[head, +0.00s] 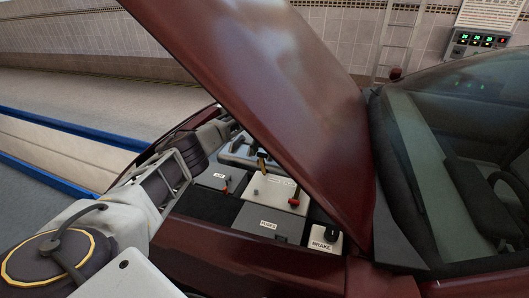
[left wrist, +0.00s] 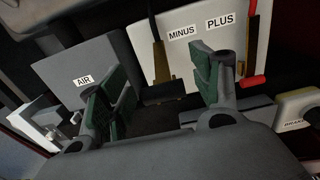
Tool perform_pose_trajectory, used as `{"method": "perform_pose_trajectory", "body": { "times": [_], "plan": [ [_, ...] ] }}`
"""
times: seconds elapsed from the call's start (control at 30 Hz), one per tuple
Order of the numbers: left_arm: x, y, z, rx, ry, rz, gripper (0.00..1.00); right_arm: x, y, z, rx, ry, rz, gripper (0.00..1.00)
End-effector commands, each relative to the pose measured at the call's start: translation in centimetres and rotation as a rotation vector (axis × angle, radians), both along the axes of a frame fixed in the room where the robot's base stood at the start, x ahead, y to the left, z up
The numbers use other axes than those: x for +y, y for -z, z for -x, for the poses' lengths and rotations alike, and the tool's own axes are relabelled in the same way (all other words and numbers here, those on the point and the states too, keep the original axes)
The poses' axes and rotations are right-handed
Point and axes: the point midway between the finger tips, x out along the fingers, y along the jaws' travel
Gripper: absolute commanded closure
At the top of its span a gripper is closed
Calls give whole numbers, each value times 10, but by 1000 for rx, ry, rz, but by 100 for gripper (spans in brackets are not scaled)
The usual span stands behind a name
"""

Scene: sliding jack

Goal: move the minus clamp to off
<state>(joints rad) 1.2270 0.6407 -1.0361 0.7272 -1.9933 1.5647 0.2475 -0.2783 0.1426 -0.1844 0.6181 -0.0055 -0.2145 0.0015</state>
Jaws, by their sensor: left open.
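The minus clamp (left wrist: 159,62) is a brass-coloured piece with a dark cable at one end and a black cylindrical grip at the other. It lies by the MINUS label on the white battery (head: 272,192). The clamp also shows in the head view (head: 262,157). My left gripper (left wrist: 157,92) is open, its green-padded fingers apart. The clamp's black grip appears in the gap between them, with no visible contact. In the head view, my left gripper (head: 212,134) reaches under the hood, its tips partly hidden. My right gripper is not in view.
The red plus clamp (head: 294,198) is right of the minus clamp. An AIR box (head: 215,178), a FUSES box (head: 268,222) and a white BRAKE reservoir (head: 325,239) crowd the bay. The raised red hood (head: 270,80) slants overhead.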

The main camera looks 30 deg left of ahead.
Motion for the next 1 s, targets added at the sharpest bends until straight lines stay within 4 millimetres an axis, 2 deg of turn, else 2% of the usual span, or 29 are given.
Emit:
{"method": "perform_pose_trajectory", "body": {
  "times": [0.27,0.8,1.0],
  "plan": [
    [0,-15,0,-1,0,0,36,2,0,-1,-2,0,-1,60],
    [-2,-91,0,-3,2,-1,36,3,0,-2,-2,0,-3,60],
    [-3,-112,0,-3,2,-2,36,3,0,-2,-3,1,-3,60]
  ]
}}
